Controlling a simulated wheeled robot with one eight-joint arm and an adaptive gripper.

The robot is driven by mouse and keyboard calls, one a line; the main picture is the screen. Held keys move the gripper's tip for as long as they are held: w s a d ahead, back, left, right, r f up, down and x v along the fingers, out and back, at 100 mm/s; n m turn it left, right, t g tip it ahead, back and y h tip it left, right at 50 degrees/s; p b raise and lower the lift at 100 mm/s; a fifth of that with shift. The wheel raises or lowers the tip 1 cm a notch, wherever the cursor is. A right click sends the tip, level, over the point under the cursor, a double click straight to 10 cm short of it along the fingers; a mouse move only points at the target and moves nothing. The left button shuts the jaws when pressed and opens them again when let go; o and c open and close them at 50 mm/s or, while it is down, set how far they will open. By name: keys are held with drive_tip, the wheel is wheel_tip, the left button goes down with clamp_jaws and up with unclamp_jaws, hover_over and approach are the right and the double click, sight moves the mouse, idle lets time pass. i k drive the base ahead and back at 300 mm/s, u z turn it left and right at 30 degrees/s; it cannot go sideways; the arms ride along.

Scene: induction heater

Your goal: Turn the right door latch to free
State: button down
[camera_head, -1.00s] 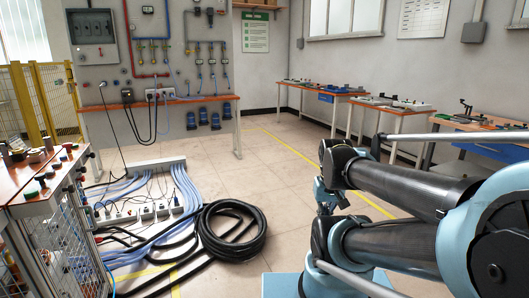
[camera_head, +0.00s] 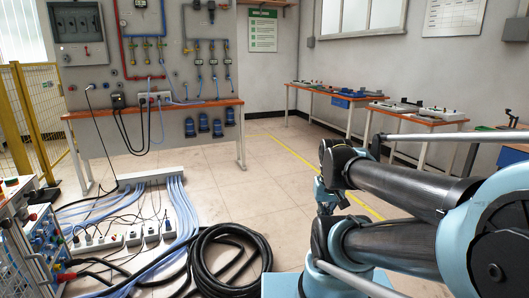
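No right door latch can be made out in the camera_head view. A grey cabinet (camera_head: 76,53) with a dark window is mounted at the upper left of the wall panel, but no latch on it can be told at this size. My folded arm (camera_head: 400,190), with black tubes and light blue joints, fills the lower right. My gripper cannot be made out in this view.
A coiled black hose (camera_head: 228,262) and blue cables (camera_head: 180,205) lie on the floor ahead. A power strip (camera_head: 115,240) is at lower left, beside a control console (camera_head: 40,240). A yellow fence (camera_head: 35,120) stands at left. Side tables (camera_head: 420,120) line the right wall. Floor (camera_head: 280,180) between is clear.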

sight(22, 213)
drive_tip(key=i, duration=1.95)
drive_tip(key=u, duration=3.7)
drive_tip(key=i, duration=1)
